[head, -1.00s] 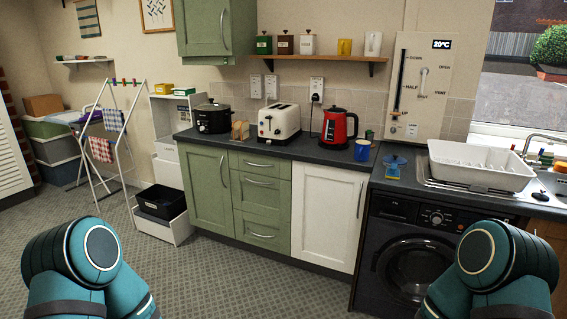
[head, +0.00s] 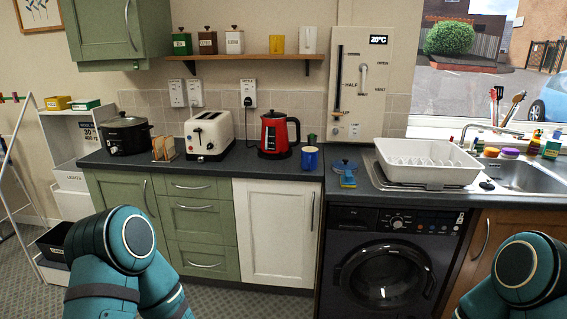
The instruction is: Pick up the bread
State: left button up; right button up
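The bread (head: 164,148) stands as upright brown slices, seemingly in a small rack, on the dark worktop (head: 240,165). It sits between the black slow cooker (head: 124,134) on its left and the cream toaster (head: 209,134) on its right. The slices are small in the view, so I cannot tell how many there are. Only teal links of my two arms show at the bottom left and bottom right. Both grippers are out of view, and nothing shows whether they hold anything.
A red kettle (head: 279,134), blue mug (head: 310,158) and white dish rack (head: 428,162) stand further right. A shelf (head: 245,57) with canisters hangs above. Cabinets and a washing machine (head: 385,265) front the worktop. A white storage unit (head: 75,150) stands at the left.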

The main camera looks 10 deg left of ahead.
aim_at(157, 141)
jog(key=i+j+z, duration=0.2)
jog(key=i+j, duration=0.15)
jog(key=j, duration=0.25)
jog(key=i+j+z, duration=0.1)
jog(key=j, duration=0.25)
jog(key=i+j, duration=0.2)
jog(key=j, duration=0.15)
jog(key=i+j, duration=0.15)
jog(key=j, duration=0.25)
jog(key=i+j+z, duration=0.1)
jog(key=j, duration=0.25)
jog(key=i+j, duration=0.25)
jog(key=j, duration=0.15)
jog(key=i+j, duration=0.2)
jog(key=j, duration=0.2)
